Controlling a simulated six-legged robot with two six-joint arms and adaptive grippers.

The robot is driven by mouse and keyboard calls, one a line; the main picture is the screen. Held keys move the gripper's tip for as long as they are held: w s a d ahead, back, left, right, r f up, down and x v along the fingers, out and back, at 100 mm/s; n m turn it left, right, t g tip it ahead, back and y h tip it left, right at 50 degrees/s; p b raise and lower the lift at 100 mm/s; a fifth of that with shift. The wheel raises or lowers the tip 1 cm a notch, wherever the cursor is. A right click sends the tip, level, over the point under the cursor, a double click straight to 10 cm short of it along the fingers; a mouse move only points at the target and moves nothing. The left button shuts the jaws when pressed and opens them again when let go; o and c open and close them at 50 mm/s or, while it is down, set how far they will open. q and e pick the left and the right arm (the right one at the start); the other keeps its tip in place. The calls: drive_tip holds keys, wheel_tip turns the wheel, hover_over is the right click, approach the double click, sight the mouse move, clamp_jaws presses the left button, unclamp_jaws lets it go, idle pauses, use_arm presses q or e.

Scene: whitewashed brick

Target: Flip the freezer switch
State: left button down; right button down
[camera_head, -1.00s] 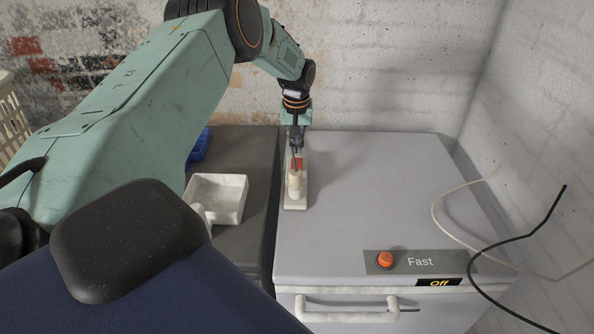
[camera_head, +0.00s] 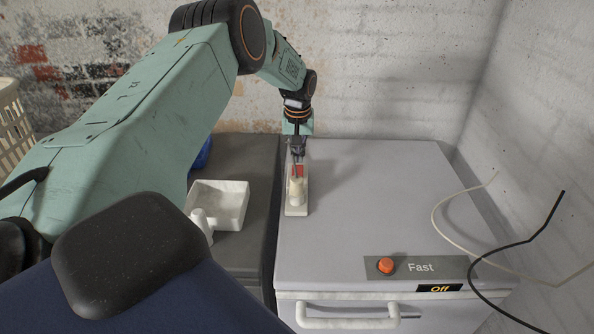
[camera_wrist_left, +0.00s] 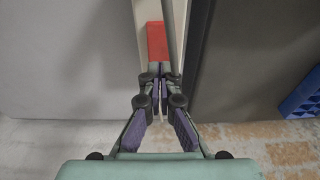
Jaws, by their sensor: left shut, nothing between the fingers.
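The freezer (camera_head: 380,200) is a grey chest with a white front handle. The red patch also shows in the wrist view (camera_wrist_left: 157,40). My left gripper (camera_head: 297,163) is shut and empty, pointing down over the far part of the switch. In the wrist view its fingertips (camera_wrist_left: 158,82) are together just below the red patch; contact cannot be told. My right gripper is not in view.
A white tray (camera_head: 232,207) and blue crate (camera_wrist_left: 302,95) are on the left. Cables (camera_head: 520,240) hang at right. Most of the lid is clear.

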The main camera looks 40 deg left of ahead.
use_arm(q)
drive_tip(key=shift+w+a+f, duration=0.15)
drive_tip(key=shift+a+f, duration=0.05)
drive_tip(key=shift+f, duration=0.05)
drive_tip(key=shift+r, duration=0.15)
drive_tip(key=shift+d, duration=0.15)
drive_tip(key=shift+f, duration=0.3)
idle(0.3)
drive_tip(key=shift+f+b, duration=0.4)
